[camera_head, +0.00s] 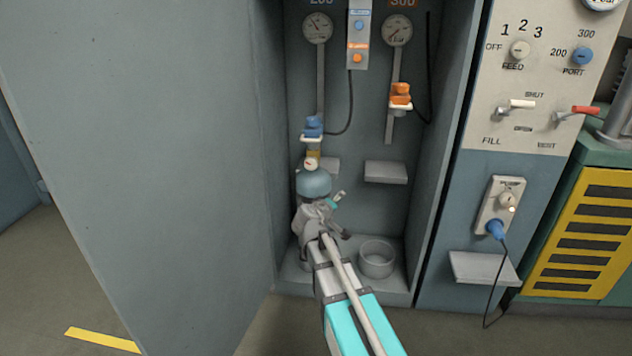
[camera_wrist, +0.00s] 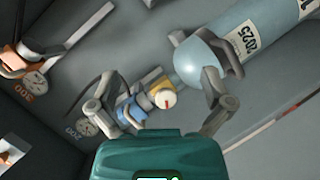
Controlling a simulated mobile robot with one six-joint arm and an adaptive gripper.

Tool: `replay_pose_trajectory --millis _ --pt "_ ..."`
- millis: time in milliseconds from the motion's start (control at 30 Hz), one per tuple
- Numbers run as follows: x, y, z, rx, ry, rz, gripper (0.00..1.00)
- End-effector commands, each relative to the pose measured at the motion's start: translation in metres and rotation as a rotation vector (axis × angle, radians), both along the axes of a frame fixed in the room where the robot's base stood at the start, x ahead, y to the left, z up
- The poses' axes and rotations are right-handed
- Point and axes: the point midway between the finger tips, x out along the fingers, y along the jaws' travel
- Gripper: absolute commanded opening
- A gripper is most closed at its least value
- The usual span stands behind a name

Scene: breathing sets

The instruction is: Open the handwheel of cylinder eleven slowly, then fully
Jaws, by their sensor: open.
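The cylinder (camera_head: 314,183), with a light blue rounded top, stands upright in the left bay of the grey cabinet, partly hidden by my arm. In the wrist view the cylinder (camera_wrist: 215,60) bears a label with "2025"; no number eleven is readable. At its neck are a yellow part (camera_wrist: 157,86), a small white dial with a red mark (camera_wrist: 166,99) and a blue connector (camera_wrist: 131,108). I cannot clearly pick out the handwheel. My gripper (camera_wrist: 159,90) is open, its fingers spread either side of the neck fittings, with no clear contact.
An orange connector (camera_head: 400,96) hangs in the right bay above a small shelf (camera_head: 386,172). A round cup (camera_head: 377,259) sits on the cabinet floor. The control panel (camera_head: 540,75) is on the right. A big grey panel (camera_head: 150,150) bounds the left side.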

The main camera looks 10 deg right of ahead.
Motion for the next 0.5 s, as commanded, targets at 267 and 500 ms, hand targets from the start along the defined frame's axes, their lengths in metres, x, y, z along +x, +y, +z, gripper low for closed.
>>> replay_pose_trajectory --millis 267,500 --pt "-0.086 -0.025 -0.038 0.318 0.229 -0.220 1.00" --pt "-0.163 -0.012 -0.065 0.598 0.476 -0.340 1.00"
